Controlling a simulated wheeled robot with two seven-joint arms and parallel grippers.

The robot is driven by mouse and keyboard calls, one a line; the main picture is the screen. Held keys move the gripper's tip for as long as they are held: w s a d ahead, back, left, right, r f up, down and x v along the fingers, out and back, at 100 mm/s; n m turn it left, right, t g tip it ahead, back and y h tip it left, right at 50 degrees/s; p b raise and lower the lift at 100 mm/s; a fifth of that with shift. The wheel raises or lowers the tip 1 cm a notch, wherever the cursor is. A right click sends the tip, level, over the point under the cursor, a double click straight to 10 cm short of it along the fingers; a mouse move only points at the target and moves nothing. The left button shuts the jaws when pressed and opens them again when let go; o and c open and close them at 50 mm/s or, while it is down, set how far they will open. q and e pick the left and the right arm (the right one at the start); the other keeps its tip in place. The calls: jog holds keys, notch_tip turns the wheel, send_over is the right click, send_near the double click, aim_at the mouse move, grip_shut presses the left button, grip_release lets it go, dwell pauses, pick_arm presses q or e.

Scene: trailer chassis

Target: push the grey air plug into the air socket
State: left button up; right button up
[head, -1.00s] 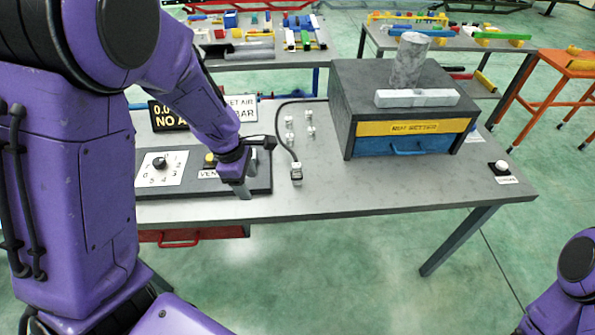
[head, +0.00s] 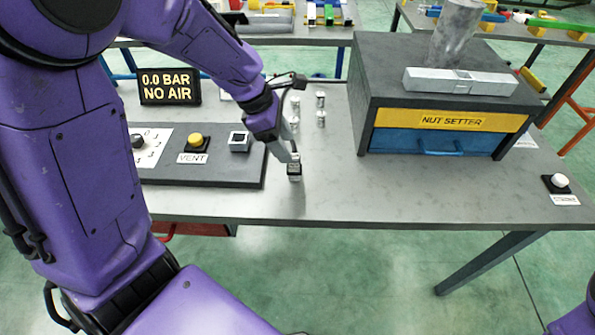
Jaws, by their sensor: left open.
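The grey air plug (head: 294,172) stands on the bench top, right of the dark panel. The air socket looks to be the square grey fitting with a dark opening (head: 239,141) on the panel's right end, next to the yellow vent button. My left gripper (head: 289,157) is open, with its fingertips at the top of the plug. I cannot tell whether the fingers touch it. The plug's hose is mostly hidden behind my gripper. My right gripper is out of view.
The dark panel (head: 200,172) holds a dial and the vent button (head: 196,140). A display (head: 168,86) reads 0.0 BAR, NO AIR. Small clear fittings (head: 320,110) stand behind the plug. The nut setter cabinet (head: 440,119) is to the right. The bench front is clear.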

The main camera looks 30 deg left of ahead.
aim_at(294, 156)
pick_arm(q)
jog(key=x, duration=0.6)
jog(key=shift+w+a+f, duration=0.15)
jog(key=shift+a+f, duration=0.05)
jog(key=shift+f, duration=0.05)
jog(key=shift+w+d+f, duration=0.1)
jog(key=shift+w+f, duration=0.15)
jog(key=shift+f, duration=0.05)
jog(key=shift+s+r, duration=0.1)
jog(key=shift+s, duration=0.05)
jog(key=c, duration=1.1)
